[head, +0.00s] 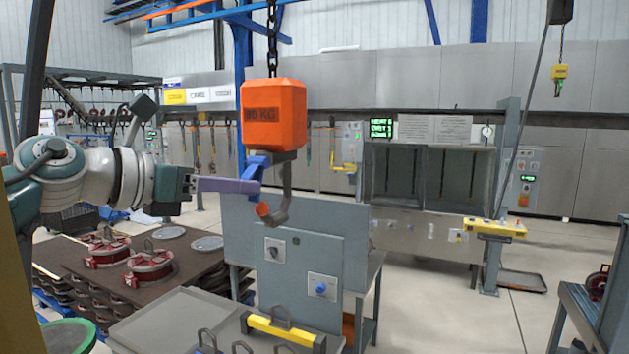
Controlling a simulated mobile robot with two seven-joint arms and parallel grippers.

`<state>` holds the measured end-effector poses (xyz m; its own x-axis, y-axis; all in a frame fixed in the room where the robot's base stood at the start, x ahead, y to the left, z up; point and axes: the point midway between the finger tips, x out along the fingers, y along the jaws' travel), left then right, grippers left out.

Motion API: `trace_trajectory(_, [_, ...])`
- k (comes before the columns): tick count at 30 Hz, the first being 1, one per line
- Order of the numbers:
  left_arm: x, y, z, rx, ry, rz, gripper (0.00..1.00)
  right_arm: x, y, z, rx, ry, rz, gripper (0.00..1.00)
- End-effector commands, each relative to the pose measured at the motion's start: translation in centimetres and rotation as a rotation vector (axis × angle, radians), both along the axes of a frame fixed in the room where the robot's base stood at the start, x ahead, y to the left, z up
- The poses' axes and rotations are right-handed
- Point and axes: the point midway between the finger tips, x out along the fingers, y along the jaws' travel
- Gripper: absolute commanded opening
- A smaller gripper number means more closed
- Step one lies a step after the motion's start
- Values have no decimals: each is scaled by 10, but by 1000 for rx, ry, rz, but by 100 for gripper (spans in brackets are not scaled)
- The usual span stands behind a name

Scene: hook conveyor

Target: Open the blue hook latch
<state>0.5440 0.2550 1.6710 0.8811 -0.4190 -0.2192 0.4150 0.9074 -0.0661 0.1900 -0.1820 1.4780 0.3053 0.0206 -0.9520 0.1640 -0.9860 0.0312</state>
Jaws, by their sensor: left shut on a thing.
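An orange hook block (273,115) hangs from a dark chain (272,40) in the upper middle of the head view. Below it a grey hook (284,190) curves down to an orange tip (263,209). The blue hook latch (256,168) sits at the hook's left side, below the block. My left arm comes in from the left, and my left gripper's long purple fingers (250,187) reach the latch's lower end. The gripper is shut on the latch; the exact contact is small and partly hidden. My right gripper is not in view.
A grey panel with knobs (290,255) stands below the hook. A yellow lifting bar (284,332) lies on a grey table in front of it. Red round parts (150,267) lie on a brown stack at left. Another yellow bar (495,228) is at right, with open floor nearby.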

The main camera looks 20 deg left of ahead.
Motion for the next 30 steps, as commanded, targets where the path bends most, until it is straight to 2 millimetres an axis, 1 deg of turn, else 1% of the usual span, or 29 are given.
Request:
trace_trajectory(1, [0, -6, 2, -6, -3, -15, 0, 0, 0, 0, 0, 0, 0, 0])
trace_trajectory(5, [-1, -6, 6, -2, 10, -18, 0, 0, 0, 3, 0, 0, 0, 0])
trace_trajectory(12, [-5, -5, 17, 13, 108, -17, 0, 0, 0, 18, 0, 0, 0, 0])
trace_trajectory(15, [-6, -6, 20, 20, 156, -21, 0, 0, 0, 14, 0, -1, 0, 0])
trace_trajectory(21, [-8, -5, 24, 27, 221, -16, 0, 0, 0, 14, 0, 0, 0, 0])
trace_trajectory(30, [-9, -5, 24, 27, 229, -16, 0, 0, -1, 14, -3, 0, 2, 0])
